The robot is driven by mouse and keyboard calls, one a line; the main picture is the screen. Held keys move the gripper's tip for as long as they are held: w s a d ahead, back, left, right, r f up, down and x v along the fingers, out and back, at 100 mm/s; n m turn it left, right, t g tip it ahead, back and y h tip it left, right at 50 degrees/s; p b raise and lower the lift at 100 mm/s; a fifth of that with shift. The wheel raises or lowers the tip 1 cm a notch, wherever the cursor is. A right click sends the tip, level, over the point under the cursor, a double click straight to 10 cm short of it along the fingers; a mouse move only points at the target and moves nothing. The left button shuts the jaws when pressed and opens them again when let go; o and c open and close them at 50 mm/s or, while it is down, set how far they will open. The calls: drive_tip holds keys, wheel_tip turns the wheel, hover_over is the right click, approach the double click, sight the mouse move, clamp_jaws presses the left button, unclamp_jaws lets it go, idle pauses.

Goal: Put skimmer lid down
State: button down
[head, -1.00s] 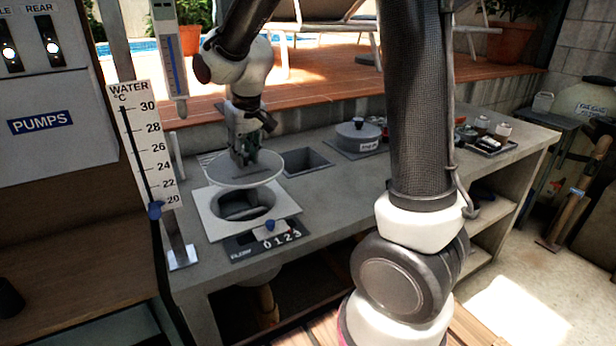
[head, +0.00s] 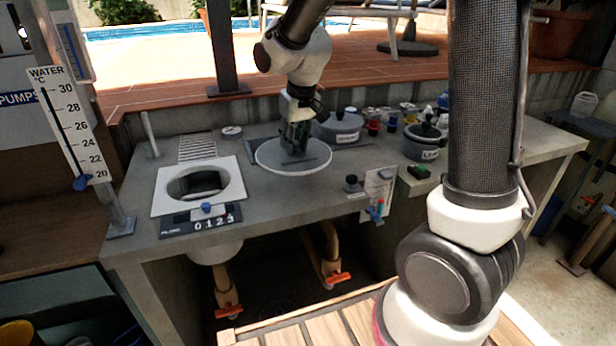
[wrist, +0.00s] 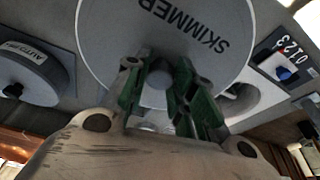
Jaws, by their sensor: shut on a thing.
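The skimmer lid (head: 272,158) is a round, flat, pale disc marked SKIMMER, also seen in the wrist view (wrist: 108,38). My gripper (head: 296,150) is shut on the knob at the lid's middle; the wrist view shows the green fingers (wrist: 160,82) around it. The lid looks level, over the counter just right of the skimmer opening. Whether it touches the counter I cannot tell. The skimmer opening (head: 164,202), a round dark well in a white square frame, is uncovered. Part of the opening shows behind the lid in the wrist view (wrist: 246,100).
The grey counter (head: 260,205) has free room in front of the lid. Behind and right stand a lidded grey pot (head: 338,130), several small bottles and another dark-lidded pot (head: 425,145). A 0123 counter plate (head: 203,222) lies before the opening. A thermometer board (head: 75,125) stands left.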

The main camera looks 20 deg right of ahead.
sight(300, 158)
wheel_tip(300, 158, down, 8)
idle(0.4)
drive_tip(key=shift+f, duration=0.15)
drive_tip(key=c, duration=1.2)
unclamp_jaws()
drive_tip(key=v, duration=1.1)
drive_tip(key=shift+w+r, duration=0.1)
drive_tip(key=shift+r, duration=0.2)
drive_tip(key=shift+s+d+r, duration=0.1)
drive_tip(key=shift+s+r, duration=0.15)
drive_tip(key=shift+r, duration=0.25)
drive_tip(key=s+d+r, duration=0.2)
drive_tip(key=s+d, duration=0.2)
drive_tip(key=s, duration=0.3)
drive_tip(key=s+d+r+m, duration=0.1)
drive_tip(key=s+d+r, duration=0.1)
drive_tip(key=s+d, duration=0.3)
drive_tip(key=s+d+r+m+t, duration=0.1)
drive_tip(key=s+d, duration=0.4)
drive_tip(key=s, duration=0.6)
drive_tip(key=shift+r+h, duration=0.3)
drive_tip(key=shift+r, duration=0.45)
